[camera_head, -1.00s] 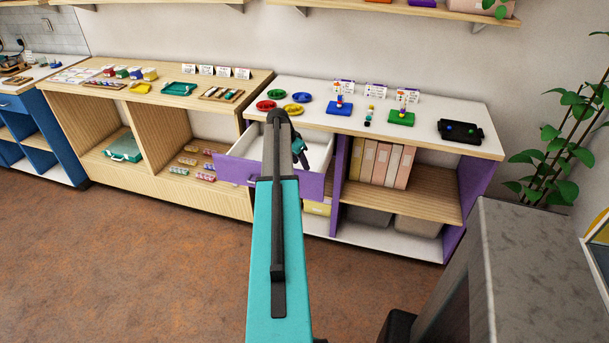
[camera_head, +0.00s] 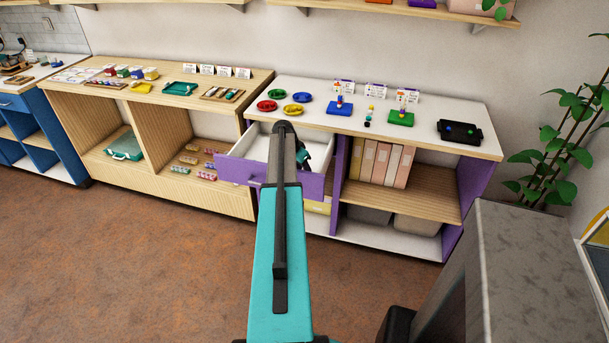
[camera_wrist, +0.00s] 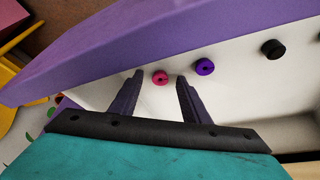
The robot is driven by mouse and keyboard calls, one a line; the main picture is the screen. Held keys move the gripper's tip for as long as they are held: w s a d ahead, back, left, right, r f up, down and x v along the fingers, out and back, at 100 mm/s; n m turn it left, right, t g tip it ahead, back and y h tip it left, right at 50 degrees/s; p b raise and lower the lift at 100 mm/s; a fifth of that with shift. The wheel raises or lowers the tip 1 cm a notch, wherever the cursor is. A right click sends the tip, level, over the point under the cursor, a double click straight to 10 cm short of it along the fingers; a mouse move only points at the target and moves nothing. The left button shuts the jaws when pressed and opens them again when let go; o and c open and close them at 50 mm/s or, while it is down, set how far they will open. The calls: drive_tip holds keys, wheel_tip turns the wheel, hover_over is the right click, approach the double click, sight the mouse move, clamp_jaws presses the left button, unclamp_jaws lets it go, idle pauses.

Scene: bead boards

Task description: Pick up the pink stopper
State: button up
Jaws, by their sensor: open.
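The pink stopper (camera_wrist: 160,77) is a small round piece with a dark hole, lying on the white floor of the open purple drawer (camera_head: 237,169). My gripper (camera_wrist: 160,76) is open, and in the wrist view the stopper shows between its two dark fingertips. I cannot tell whether the fingers are level with it; neither finger visibly touches it. In the head view my arm covers part of the drawer, and the stopper cannot be made out there.
A purple stopper (camera_wrist: 204,67) lies just right of the pink one, close to the right finger. A black stopper (camera_wrist: 273,48) lies farther right. The drawer's purple front wall (camera_wrist: 150,45) rises close by. The white counter (camera_head: 440,110) with bead boards stands above the drawer.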

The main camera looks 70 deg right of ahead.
clamp_jaws()
drive_tip(key=shift+r, duration=0.15)
idle(0.4)
wheel_tip(320, 180, up, 10)
drive_tip(key=b, duration=0.2)
idle(0.4)
drive_tip(key=shift+w, duration=0.1)
idle(0.5)
